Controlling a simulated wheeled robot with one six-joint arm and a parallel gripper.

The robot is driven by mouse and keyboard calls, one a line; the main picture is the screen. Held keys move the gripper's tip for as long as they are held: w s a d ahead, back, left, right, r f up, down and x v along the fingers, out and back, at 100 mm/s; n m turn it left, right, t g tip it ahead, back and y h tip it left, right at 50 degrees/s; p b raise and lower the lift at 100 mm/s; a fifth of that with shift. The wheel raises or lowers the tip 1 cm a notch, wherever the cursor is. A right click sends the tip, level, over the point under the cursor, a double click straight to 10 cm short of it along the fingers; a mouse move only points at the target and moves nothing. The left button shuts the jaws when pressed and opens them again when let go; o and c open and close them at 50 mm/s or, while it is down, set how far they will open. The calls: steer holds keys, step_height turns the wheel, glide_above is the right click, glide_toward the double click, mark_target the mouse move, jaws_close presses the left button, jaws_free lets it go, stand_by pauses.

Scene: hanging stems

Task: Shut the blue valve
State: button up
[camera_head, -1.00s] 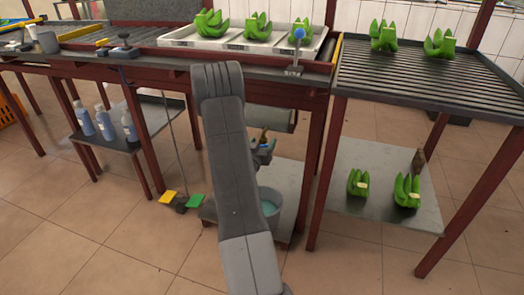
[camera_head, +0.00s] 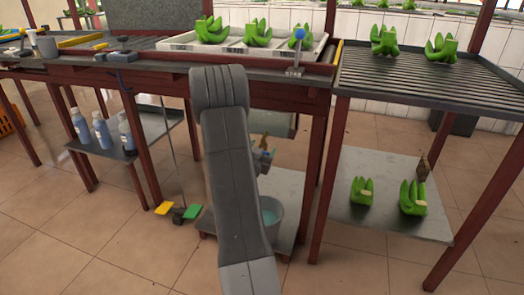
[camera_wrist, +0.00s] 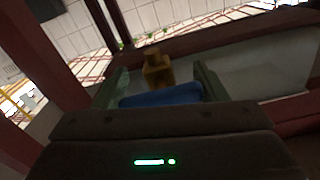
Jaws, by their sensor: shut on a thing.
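The blue valve has a blue handle (camera_wrist: 162,96) and a brass-coloured body (camera_wrist: 158,70) in the wrist view. My gripper (camera_wrist: 163,90) is shut on the blue handle, with one finger at each side of it. The brass body stands just beyond the fingers. In the head view my gripper (camera_head: 263,158) is small, partly behind my arm, below the bench top. The brass part (camera_head: 264,141) shows just above it. The handle's exact angle is hard to tell there.
A grey bucket (camera_head: 276,222) stands on a low shelf below the valve. Red bench legs (camera_head: 316,165) are close on the right. A lever with a blue knob (camera_head: 300,34) is on the bench top. A white tray (camera_head: 180,41) holds green banana clusters. Bottles (camera_head: 102,132) stand left.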

steer(key=o, duration=1)
steer(key=shift+s, duration=0.1)
steer(key=p+v, duration=0.2)
steer(key=v, duration=1.1)
steer(key=shift+s+a+p, duration=0.15)
steer(key=shift+s+p, duration=0.15)
steer(key=shift+p, duration=0.05)
steer(key=shift+w, duration=0.1)
steer(key=b+x, duration=0.2)
steer(key=x, duration=1.1)
steer(key=shift+w+d+b, duration=0.2)
steer(key=shift+w+b, duration=0.15)
